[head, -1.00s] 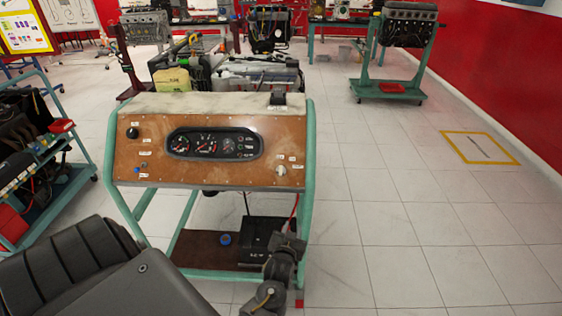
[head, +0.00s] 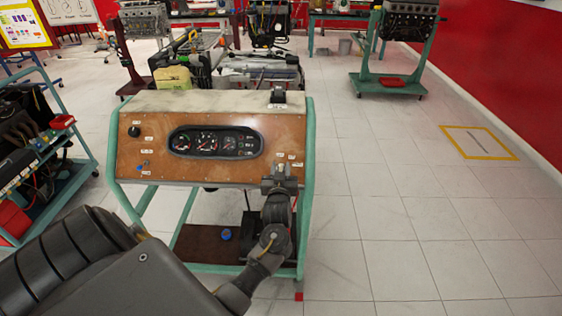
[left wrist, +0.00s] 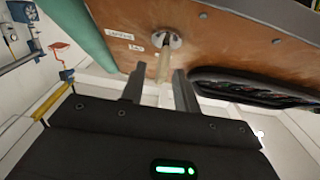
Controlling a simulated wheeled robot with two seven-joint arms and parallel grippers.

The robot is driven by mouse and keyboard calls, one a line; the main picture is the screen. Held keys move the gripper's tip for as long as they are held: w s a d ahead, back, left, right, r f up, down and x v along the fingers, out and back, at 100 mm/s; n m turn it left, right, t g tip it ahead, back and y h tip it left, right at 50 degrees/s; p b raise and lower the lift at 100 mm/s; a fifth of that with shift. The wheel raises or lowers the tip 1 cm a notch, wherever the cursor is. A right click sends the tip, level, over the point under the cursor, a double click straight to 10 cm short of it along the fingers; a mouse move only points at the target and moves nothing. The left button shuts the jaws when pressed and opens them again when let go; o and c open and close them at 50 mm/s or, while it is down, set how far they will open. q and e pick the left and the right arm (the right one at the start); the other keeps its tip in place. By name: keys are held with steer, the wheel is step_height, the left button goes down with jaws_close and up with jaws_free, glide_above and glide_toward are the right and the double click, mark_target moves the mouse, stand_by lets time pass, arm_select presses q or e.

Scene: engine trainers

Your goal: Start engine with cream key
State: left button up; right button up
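The cream key (left wrist: 163,62) sits in the round metal ignition switch (left wrist: 168,40) on the brown wooden panel (left wrist: 225,30). My left gripper (left wrist: 159,72) is open, with one fingertip on each side of the key; a gap shows between the key and each finger. In the head view my left gripper (head: 280,172) is at the right side of the panel (head: 215,170) and hides the key. My right gripper is not in view.
The gauge cluster (head: 215,143) is left of my gripper on the panel. The green frame (head: 308,150) stands close to its right. A black battery box (head: 250,240) sits below. The floor to the right is clear.

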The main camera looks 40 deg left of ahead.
mark_target(281, 169)
arm_select(q)
steer(key=shift+x, duration=1.6)
jaws_close()
